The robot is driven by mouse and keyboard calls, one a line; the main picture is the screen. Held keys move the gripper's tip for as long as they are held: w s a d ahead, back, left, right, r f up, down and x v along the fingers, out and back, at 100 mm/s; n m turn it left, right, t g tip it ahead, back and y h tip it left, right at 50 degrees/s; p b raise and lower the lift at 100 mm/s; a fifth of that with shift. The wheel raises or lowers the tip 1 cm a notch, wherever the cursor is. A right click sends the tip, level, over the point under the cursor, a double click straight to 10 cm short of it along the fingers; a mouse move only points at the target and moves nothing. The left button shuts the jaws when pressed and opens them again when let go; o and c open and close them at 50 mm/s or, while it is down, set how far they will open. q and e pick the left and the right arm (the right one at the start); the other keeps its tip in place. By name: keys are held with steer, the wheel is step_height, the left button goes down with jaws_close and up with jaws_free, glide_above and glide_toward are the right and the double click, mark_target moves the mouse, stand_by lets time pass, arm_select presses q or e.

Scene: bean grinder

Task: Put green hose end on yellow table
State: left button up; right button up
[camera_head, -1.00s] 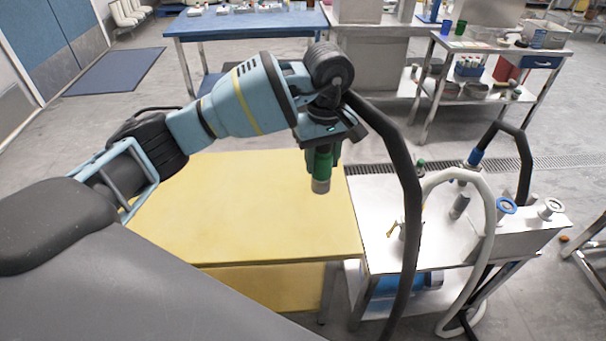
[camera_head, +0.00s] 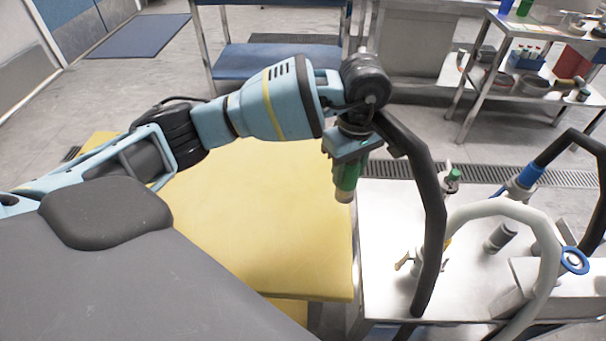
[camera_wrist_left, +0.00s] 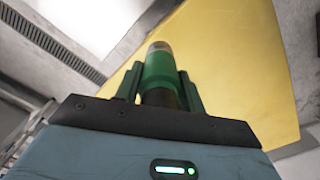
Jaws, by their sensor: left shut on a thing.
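The green hose end (camera_head: 347,178) is a green cylinder with a grey metal tip, on a thick black hose (camera_head: 432,190). My left gripper (camera_head: 346,172) is shut on it and holds it tip down, near the right edge of the yellow table (camera_head: 270,215). In the left wrist view the green hose end (camera_wrist_left: 160,72) sits between the fingers of the gripper (camera_wrist_left: 160,85), with the yellow table (camera_wrist_left: 235,70) behind it. The tip looks clear of the tabletop. My right gripper is in neither view.
A metal table (camera_head: 385,225) with valves, a white hose (camera_head: 545,225) and a blue-collared hose (camera_head: 528,177) stands right of the yellow table. The black hose arcs down over it. A blue table (camera_head: 280,60) and a metal shelf (camera_head: 540,45) stand behind. The yellow tabletop is bare.

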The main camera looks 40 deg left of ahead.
arm_select(q)
steer(key=shift+a, duration=0.2)
steer(key=shift+w+a+f+p, duration=0.4)
steer(key=shift+a+f, duration=0.45)
steer(key=shift+a, duration=1.7)
steer(key=shift+w+a+f+p, duration=0.2)
steer(key=shift+w+a+f, duration=0.5)
steer(key=shift+a, duration=1.9)
steer(key=shift+w+a+f+p, duration=0.35)
steer(key=shift+a+f, duration=0.6)
steer(key=shift+a, duration=1.6)
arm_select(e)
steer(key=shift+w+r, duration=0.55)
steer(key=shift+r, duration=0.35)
arm_select(q)
steer(key=shift+f, duration=0.15)
steer(key=o, duration=1.3)
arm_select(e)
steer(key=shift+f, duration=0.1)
